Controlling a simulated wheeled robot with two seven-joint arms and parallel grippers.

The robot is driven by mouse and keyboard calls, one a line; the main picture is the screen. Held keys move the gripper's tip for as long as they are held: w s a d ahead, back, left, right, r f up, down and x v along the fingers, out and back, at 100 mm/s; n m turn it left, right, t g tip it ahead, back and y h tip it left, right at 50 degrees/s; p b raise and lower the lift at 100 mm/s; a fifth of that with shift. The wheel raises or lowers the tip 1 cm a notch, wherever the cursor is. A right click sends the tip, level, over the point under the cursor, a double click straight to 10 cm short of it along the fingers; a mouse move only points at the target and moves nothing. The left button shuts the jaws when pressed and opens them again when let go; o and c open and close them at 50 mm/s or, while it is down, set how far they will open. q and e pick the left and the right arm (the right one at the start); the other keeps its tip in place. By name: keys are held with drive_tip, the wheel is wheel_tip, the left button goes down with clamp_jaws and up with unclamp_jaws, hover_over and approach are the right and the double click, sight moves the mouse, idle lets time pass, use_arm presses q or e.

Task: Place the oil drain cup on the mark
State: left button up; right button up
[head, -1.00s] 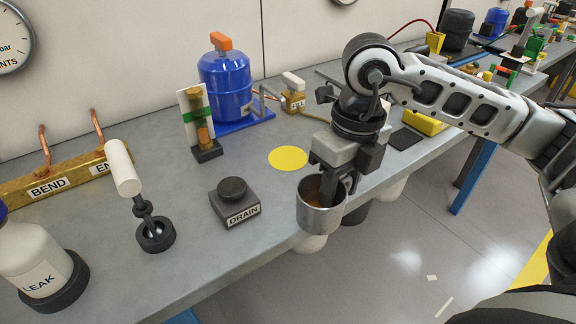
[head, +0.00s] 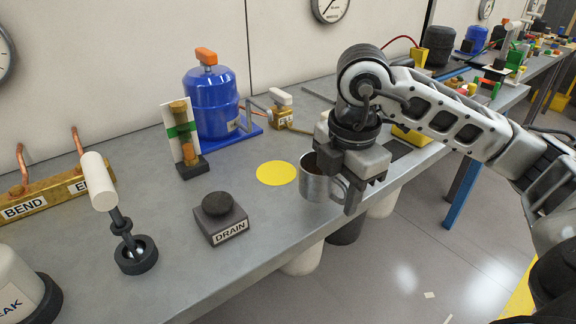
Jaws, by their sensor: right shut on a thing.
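The oil drain cup (head: 317,184) is a grey metal cup with a handle and a dark inside. My right gripper (head: 350,190) is shut on it at its right side, by the handle. The cup looks upright, close to the right edge of the mark. The mark is a flat yellow disc (head: 277,173) on the grey bench, with nothing on it. I cannot tell whether the cup touches the bench. The fingers hide part of the cup. My left gripper is not in view.
A dark block labelled DRAIN (head: 221,217) stands left of the mark. Behind are a sight glass stand (head: 184,140) and a blue tank (head: 211,102). A white-handled tool (head: 115,212) stands farther left. The bench's front edge runs just below the cup, with bins under it.

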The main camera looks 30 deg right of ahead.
drive_tip(key=p, duration=0.2)
hover_over(291, 183)
drive_tip(key=shift+s+a, duration=0.1)
drive_tip(key=shift+s, duration=0.1)
wheel_tip(291, 183, down, 3)
drive_tip(key=shift+f, duration=0.15)
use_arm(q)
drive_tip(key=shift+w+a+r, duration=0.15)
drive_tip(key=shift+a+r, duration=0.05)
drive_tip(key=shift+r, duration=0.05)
use_arm(e)
drive_tip(key=shift+f, duration=0.1)
drive_tip(key=shift+f, duration=0.15)
drive_tip(key=o, duration=1.3)
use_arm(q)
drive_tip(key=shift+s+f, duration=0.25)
